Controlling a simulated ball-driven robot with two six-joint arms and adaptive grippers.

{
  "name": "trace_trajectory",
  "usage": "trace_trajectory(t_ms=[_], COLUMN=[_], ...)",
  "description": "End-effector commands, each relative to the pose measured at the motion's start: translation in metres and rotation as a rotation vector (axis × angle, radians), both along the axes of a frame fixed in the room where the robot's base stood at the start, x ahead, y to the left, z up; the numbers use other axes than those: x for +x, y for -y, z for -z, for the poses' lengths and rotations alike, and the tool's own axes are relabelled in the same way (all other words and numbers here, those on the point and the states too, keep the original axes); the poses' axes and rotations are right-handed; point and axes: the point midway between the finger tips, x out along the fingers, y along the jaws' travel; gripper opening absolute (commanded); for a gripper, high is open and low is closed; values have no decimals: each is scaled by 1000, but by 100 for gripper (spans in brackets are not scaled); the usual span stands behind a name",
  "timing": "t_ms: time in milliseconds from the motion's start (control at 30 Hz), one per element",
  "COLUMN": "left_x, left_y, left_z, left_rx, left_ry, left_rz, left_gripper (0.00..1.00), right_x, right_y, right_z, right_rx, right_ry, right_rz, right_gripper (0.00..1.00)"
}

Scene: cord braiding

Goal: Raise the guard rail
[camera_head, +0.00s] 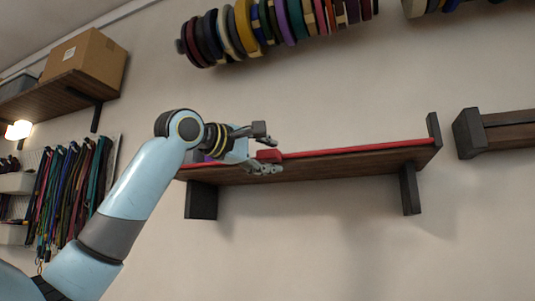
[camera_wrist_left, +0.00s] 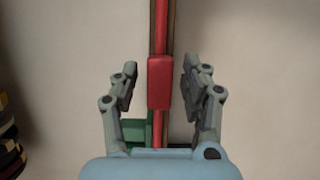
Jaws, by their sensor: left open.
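The guard rail (camera_head: 345,149) is a thin red bar lying along the front edge of a brown wall shelf (camera_head: 330,168). A thicker red grip block (camera_head: 269,156) sits on the rail near its left part. My left gripper (camera_head: 264,150) is at this block with its fingers apart. In the left wrist view the red block (camera_wrist_left: 160,83) lies between the two open fingers of the left gripper (camera_wrist_left: 158,85), with a gap on each side. The rail (camera_wrist_left: 160,25) runs straight up from it. My right gripper is not in view.
Dark brackets (camera_head: 410,189) hold the shelf, and a dark upright plate (camera_head: 434,130) closes its right end. Another shelf (camera_head: 500,132) is at the right. Cord spools (camera_head: 275,25) hang above. A cardboard box (camera_head: 87,57) and hanging cords (camera_head: 70,190) are at the left.

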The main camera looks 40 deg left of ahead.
Motion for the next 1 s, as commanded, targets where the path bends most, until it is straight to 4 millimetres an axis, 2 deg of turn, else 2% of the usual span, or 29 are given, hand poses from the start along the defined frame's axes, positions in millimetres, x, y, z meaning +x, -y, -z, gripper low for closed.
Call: trace_trajectory(t_ms=[67, 400, 767, 867, 1000], left_x=[0, 0, 0, 0, -1], left_y=[0, 0, 0, 0, 0], left_z=[0, 0, -2, -11, -37], left_rx=[0, -1, 0, -1, 0], left_ry=[0, 0, 1, 1, 9], left_rz=[0, 0, 0, 0, -1], left_gripper=[45, 0, 0, 0, 0], right_x=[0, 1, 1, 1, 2], right_y=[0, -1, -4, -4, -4], right_z=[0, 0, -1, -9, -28], right_rx=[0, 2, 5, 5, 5], right_ry=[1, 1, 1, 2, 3], right_rz=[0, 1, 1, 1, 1], right_gripper=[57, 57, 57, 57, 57])
